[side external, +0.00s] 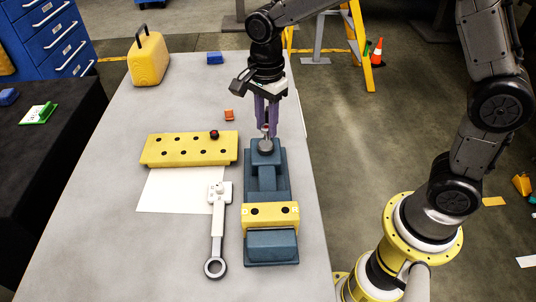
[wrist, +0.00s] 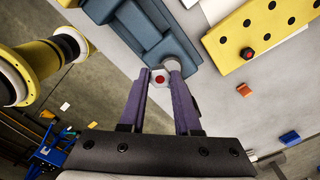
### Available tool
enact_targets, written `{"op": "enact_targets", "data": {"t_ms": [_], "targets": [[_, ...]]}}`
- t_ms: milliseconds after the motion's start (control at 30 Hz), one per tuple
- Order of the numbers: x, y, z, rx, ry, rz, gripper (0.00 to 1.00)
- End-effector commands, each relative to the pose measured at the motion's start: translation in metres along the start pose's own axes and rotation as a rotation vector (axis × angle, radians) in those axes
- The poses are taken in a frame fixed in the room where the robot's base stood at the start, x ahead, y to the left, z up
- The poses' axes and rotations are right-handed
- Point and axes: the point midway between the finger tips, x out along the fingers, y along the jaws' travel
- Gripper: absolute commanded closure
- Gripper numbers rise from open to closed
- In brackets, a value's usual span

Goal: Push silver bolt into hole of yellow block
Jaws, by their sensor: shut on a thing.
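The yellow block (side external: 284,216) with dark holes in its top sits in the blue-grey vise (side external: 270,245), near its front end. My gripper (side external: 266,130) has purple fingers pointing down at the vise's far end, well behind the yellow block. In the wrist view my gripper (wrist: 166,80) is shut on a small silver-white piece with a red centre, apparently the silver bolt (wrist: 160,76). Its lower part is hidden. The round grey vise knob (side external: 266,146) is just below the fingertips; I cannot tell whether the held piece touches it.
A yellow plate (side external: 165,153) with several holes lies left of the vise, with a black-and-red bolt (side external: 214,134) on it. A white paper (side external: 172,192) and a grey ring-ended tool (side external: 217,230) lie nearby. An orange block (side external: 229,114) and a blue block (side external: 215,58) stand farther back.

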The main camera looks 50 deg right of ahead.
Motion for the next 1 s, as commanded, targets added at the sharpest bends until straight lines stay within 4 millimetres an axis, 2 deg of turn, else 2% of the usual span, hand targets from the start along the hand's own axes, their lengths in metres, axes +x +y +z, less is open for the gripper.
{"op": "enact_targets", "data": {"t_ms": [567, 667, 767, 1000], "targets": [[-0.001, 0.001, 0.0, -0.004, 0.0, -0.001, 1.0], [0.002, 0.006, -0.001, -0.016, 0.0, -0.001, 1.0], [0.0, 0.023, 0.005, -0.057, 0.0, -0.002, 1.0], [-0.018, 0.086, 0.054, -0.293, -0.001, -0.005, 1.0]]}}
